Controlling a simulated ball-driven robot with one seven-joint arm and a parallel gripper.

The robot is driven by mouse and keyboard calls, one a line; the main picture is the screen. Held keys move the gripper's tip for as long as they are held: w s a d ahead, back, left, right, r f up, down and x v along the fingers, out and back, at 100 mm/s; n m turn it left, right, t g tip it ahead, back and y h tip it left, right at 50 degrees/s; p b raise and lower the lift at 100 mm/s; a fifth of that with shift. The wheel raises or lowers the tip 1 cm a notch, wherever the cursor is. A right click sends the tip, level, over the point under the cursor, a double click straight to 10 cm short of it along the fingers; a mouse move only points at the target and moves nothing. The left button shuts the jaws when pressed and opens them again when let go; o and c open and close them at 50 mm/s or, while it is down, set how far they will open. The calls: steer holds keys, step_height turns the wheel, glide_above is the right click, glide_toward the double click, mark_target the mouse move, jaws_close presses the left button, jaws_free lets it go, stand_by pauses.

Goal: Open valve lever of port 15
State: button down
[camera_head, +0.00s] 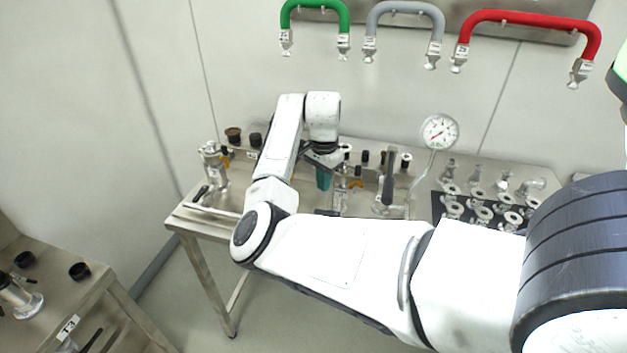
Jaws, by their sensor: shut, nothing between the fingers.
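My gripper (323,180) shows as teal fingers pointing down over the steel bench, below my white arm. It is shut and empty. The port labels are too small to read, so I cannot tell which is port 15. My arm hides part of the bench.
A gauge (439,132) rises at the bench's middle, near a dark upright handle (389,176). A black rack (458,206) with several metal fittings is at right. Green (316,8), grey (405,8) and red (530,18) hoses hang on the wall. A second bench (75,300) is at lower left.

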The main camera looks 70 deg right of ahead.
mark_target(315, 212)
steer(key=f+b, duration=0.3)
steer(key=f, duration=0.2)
steer(key=f+b, duration=0.2)
steer(key=f, duration=0.1)
steer(key=shift+w+a+b, duration=0.1)
steer(key=shift+w+b, duration=0.15)
steer(key=shift+b, duration=0.05)
steer(key=shift+w+a+r, duration=0.1)
steer(key=shift+a, duration=0.15)
steer(key=shift+w+a, duration=0.15)
steer(key=shift+a, duration=0.55)
steer(key=shift+s+a, duration=0.2)
steer(key=shift+a, duration=1.05)
steer(key=shift+s+a+r+p, duration=0.2)
steer(key=shift+s+a+p, duration=0.35)
steer(key=shift+a+p, duration=0.25)
steer(key=shift+s+a+p, duration=0.7)
steer(key=shift+s+p, duration=0.2)
steer(key=shift+s, duration=0.1)
steer(key=shift+w+f, duration=0.1)
steer(key=shift+f, duration=0.05)
steer(key=shift+w+d, duration=0.3)
steer(key=shift+w, duration=0.2)
step_height(315, 212, up, 3)
steer(key=shift+p, duration=1.05)
steer(key=shift+r, duration=2)
